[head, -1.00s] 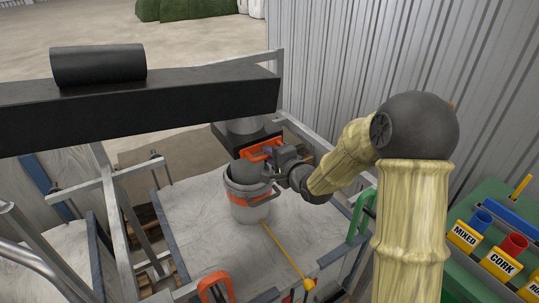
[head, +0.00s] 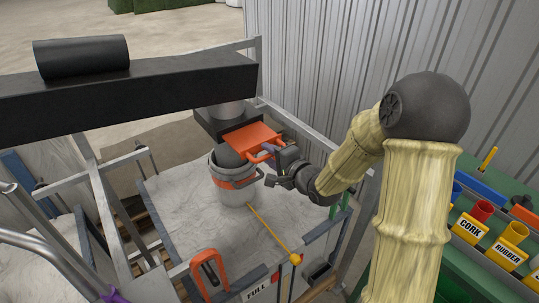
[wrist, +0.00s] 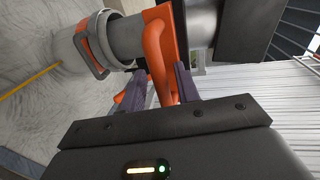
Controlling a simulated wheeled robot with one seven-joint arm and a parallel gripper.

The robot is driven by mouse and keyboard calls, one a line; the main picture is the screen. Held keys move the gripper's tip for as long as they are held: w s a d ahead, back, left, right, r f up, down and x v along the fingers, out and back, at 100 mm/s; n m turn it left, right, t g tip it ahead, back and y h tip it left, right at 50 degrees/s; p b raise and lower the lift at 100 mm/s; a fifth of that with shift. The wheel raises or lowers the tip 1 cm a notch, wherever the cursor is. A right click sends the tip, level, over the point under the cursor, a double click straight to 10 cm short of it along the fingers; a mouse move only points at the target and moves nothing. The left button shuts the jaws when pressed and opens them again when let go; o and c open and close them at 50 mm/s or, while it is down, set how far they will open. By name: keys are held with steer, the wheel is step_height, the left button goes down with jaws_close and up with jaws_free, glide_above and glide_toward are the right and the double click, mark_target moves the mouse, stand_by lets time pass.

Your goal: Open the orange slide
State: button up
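The plate sticks out from the dark collar towards the right front. My gripper (head: 268,152) is at the slide's handle on that side. In the wrist view my gripper (wrist: 161,82) has its two purple-grey fingers on either side of the orange handle bar (wrist: 159,55), apparently touching it. The spout's opening is hidden by the plate and collar.
An orange loop handle (head: 207,268) is at the front. A corrugated wall (head: 330,75) rises behind, and a green bench with labelled cups (head: 470,245) stands right.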

steer(key=shift+d, duration=0.2)
steer(key=shift+s+d+r, duration=0.1)
steer(key=shift+s+d, duration=0.05)
steer(key=shift+s, duration=0.05)
steer(key=b+v, duration=0.9)
steer(key=v, duration=0.7)
steer(key=shift+s, duration=0.35)
steer(key=shift+d, duration=0.15)
